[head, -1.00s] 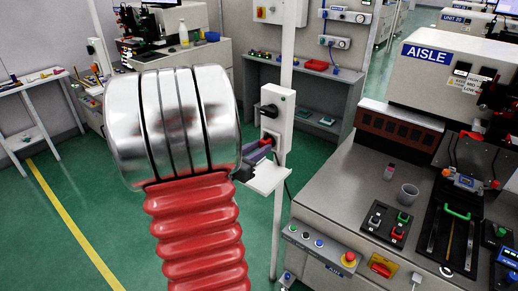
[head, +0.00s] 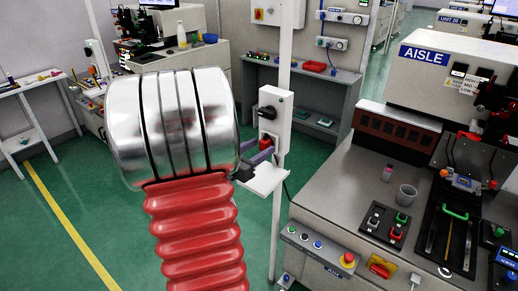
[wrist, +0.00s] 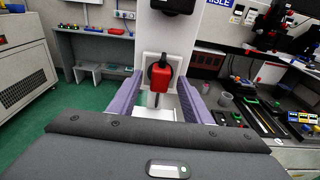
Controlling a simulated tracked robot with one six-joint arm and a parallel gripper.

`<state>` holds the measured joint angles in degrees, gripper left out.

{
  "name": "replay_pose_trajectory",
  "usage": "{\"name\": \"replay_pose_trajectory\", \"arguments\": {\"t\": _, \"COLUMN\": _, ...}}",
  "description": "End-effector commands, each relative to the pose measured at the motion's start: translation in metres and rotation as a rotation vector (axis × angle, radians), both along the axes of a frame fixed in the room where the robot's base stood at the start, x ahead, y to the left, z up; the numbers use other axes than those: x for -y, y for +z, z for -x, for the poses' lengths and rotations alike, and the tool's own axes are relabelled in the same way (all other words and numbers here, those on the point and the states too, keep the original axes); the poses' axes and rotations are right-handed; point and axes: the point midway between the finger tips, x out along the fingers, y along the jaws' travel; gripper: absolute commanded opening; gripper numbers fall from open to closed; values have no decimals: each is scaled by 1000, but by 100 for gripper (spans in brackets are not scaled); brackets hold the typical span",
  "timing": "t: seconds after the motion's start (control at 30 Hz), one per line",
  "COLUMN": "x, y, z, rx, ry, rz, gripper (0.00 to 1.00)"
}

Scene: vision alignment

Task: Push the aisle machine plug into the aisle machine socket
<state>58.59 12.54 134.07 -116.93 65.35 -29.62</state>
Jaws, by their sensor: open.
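The red plug (wrist: 159,72) sits against a round dark socket (wrist: 153,60) on the white post-mounted box, centred in the wrist view. I cannot tell how deeply it is seated. A dark cable hangs below it. My gripper (wrist: 157,97) is open, with one purple finger on each side of the plug and visible gaps between. In the head view the plug (head: 265,143) shows as a small red patch at the purple fingers. My own arm hides much of the gripper there.
A white shelf (head: 263,180) juts out just below the socket box. Above the socket is a black switch (head: 267,112). The AISLE machine bench (head: 330,205) with a cup (head: 404,195) stands to the right. Green floor lies open to the left.

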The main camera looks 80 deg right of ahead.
Motion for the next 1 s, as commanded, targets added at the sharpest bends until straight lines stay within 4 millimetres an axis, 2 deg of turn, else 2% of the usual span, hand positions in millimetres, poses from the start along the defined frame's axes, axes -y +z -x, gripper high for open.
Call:
{"name": "replay_pose_trajectory", "arguments": {"t": 0.37, "x": -8, "y": 1, "z": -4, "rx": 1, "ry": 1, "rz": 0, "gripper": 45}}
{"name": "replay_pose_trajectory", "arguments": {"t": 1.0, "x": -83, "y": 11, "z": -37, "rx": 1, "ry": 4, "rz": 1, "gripper": 45}}
